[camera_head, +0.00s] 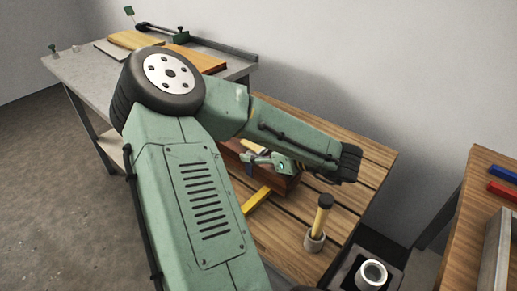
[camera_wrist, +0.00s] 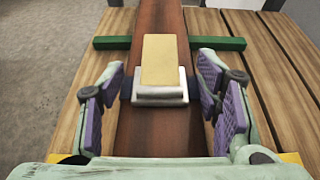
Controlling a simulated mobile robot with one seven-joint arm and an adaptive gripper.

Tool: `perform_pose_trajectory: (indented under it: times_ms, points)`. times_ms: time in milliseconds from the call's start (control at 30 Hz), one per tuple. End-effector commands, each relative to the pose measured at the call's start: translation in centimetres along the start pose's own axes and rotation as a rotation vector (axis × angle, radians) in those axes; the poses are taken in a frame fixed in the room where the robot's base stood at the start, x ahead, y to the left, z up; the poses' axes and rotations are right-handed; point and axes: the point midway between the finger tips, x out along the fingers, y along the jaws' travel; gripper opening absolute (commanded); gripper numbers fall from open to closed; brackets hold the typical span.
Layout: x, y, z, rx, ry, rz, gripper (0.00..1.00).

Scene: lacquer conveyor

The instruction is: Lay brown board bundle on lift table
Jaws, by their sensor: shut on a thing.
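The brown board bundle (camera_wrist: 158,25) runs lengthwise through the wrist view, with a beige block (camera_wrist: 159,58) in a pale metal clip (camera_wrist: 160,95) on top. My gripper (camera_wrist: 162,98) has its purple-padded fingers on both sides of the bundle and is shut on it. In the head view my gripper (camera_head: 272,163) is partly hidden by my arm, and the bundle (camera_head: 285,184) shows below it. The bundle lies across a green bar (camera_wrist: 112,43) and a yellow bar (camera_head: 257,201) on a slatted wooden table (camera_head: 370,157). I cannot tell whether it touches the bars, or which surface is the lift table.
A black-headed mallet (camera_head: 322,216) stands in a grey holder on the slatted table. A grey bench (camera_head: 88,78) with boards is at the back left. Another wooden table (camera_head: 462,222) with blue and red bars is at the right. A white cup (camera_head: 371,274) stands at the front.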

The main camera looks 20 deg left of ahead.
Motion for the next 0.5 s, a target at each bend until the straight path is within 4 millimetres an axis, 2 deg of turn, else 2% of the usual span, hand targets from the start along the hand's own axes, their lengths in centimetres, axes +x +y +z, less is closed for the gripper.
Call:
perform_pose_trajectory:
  times_ms: [333, 367, 500]
  points:
    - [0.10, -0.06, -0.01, -0.004, -0.006, -0.001, 0.00]
    - [0.14, -0.01, -0.28, -0.001, 0.000, 0.000, 0.58]
    - [0.11, -0.01, -0.19, -0.001, -0.001, 0.000, 0.68]
